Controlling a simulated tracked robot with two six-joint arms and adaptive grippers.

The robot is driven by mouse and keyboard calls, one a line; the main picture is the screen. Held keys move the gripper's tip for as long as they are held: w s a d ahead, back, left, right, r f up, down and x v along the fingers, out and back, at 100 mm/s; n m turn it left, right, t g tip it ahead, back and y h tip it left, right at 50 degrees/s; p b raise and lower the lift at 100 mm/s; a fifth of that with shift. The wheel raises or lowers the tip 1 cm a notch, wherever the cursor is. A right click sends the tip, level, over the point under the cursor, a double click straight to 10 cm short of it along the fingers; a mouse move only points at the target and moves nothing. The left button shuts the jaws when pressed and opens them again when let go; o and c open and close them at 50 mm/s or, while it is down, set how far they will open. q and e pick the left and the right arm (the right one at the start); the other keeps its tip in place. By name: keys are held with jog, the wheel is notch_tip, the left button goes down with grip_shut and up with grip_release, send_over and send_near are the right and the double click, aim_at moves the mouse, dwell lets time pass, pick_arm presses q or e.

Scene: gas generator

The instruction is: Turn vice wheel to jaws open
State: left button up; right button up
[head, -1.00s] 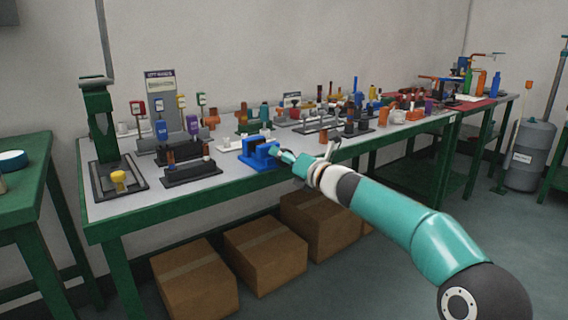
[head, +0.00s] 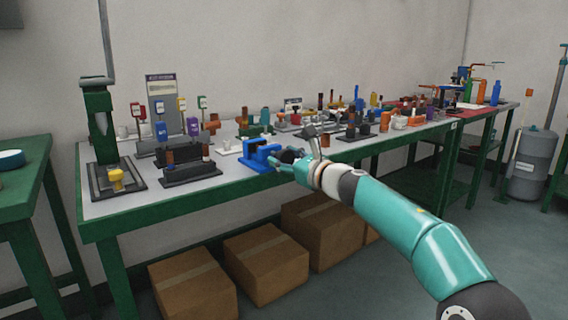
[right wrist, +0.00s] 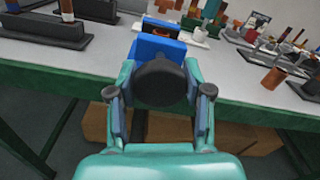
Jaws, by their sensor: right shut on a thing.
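The blue vice (head: 258,155) stands at the front edge of the green-framed workbench. In the right wrist view the vice body (right wrist: 158,47) shows behind its dark round wheel (right wrist: 160,83). My right gripper (head: 284,160) reaches in from the right, at the wheel's side of the vice. In the right wrist view its two fingers (right wrist: 160,90) stand on either side of the wheel and are shut on it. The vice jaws are mostly hidden there. My left gripper is not in view.
A dark stand with coloured tags (head: 178,140) and a green press (head: 100,130) stand to the left on the workbench (head: 130,207). Several small parts fill the bench to the right. Cardboard boxes (head: 265,258) sit on the floor below.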

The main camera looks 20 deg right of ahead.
jog(key=shift+a+f+n+b, duration=0.15)
jog(key=shift+f+n, duration=0.05)
jog(key=shift+n, duration=0.45)
jog(key=shift+a+f+n+b, duration=0.1)
jog(key=shift+f+n+b, duration=0.1)
jog(key=shift+n, duration=0.45)
jog(key=o, duration=1.2)
jog(key=shift+r, duration=0.1)
jog(key=shift+d+r, duration=0.1)
jog(key=shift+r, duration=0.05)
jog(key=shift+d, duration=0.1)
jog(key=shift+s+d, duration=0.2)
jog(key=shift+s, duration=0.25)
jog(key=v, duration=1.1)
jog(key=shift+a, duration=0.1)
